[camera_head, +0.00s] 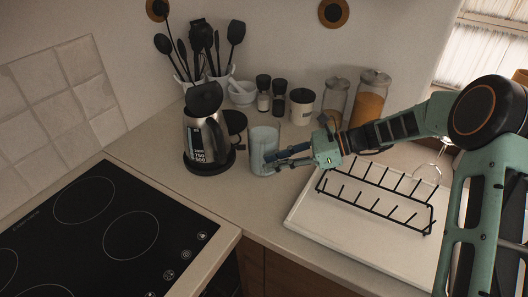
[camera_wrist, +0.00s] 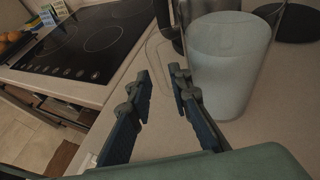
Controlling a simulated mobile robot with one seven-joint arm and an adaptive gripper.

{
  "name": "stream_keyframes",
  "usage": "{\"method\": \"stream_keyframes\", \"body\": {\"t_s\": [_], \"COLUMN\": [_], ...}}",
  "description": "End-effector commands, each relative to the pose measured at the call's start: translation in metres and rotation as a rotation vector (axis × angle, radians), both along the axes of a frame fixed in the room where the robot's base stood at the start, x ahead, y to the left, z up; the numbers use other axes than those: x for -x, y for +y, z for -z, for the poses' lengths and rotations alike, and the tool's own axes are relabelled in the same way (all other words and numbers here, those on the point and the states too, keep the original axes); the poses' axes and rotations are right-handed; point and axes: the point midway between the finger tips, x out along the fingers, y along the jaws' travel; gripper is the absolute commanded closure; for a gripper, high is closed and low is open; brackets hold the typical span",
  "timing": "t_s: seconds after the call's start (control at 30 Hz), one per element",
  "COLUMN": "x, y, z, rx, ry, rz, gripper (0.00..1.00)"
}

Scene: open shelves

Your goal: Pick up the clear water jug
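The clear water jug (camera_head: 262,137) stands upright on the counter right of the kettle, and looks filled with something pale. In the wrist view the jug (camera_wrist: 225,60) is just right of my fingers, with a faint clear handle outline ahead between them. My gripper (camera_head: 270,160) reaches in from the right at the jug's side, fingers low and near level. In the wrist view my gripper (camera_wrist: 160,76) is open, with a gap between its two blue fingers and nothing clamped. The right finger overlaps the jug's edge in the picture; I cannot tell whether they touch.
A steel kettle (camera_head: 207,138) stands close left of the jug. Jars and a utensil holder line the wall behind. A black wire rack (camera_head: 375,195) on a white board (camera_head: 330,222) lies under my arm. The black cooktop (camera_head: 105,225) is at front left.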

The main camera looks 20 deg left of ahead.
Motion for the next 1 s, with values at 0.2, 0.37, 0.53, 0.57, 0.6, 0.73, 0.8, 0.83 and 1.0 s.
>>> {"method": "stream_keyframes", "body": {"t_s": [0.2,0.37,0.53,0.57,0.6,0.73,0.8,0.83,1.0], "x": [0.013,0.013,0.013,0.013,0.013,0.013,0.013,0.013,0.013], "y": [0.028,0.03,0.03,0.03,0.03,0.03,0.03,0.03,0.03], "z": [0.009,0.011,0.011,0.011,0.011,0.011,0.01,0.01,0.01], "rx": [0.0,0.0,0.0,0.0,0.0,0.0,0.0,0.0,0.0], "ry": [0.002,0.0,0.0,0.0,0.0,0.0,0.0,0.0,0.0], "rz": [-0.002,0.0,0.0,0.0,0.0,0.0,0.0,0.0,0.0], "gripper": [0.82,0.82,0.92,0.95,0.99,1.0,1.0,1.0,1.0]}}
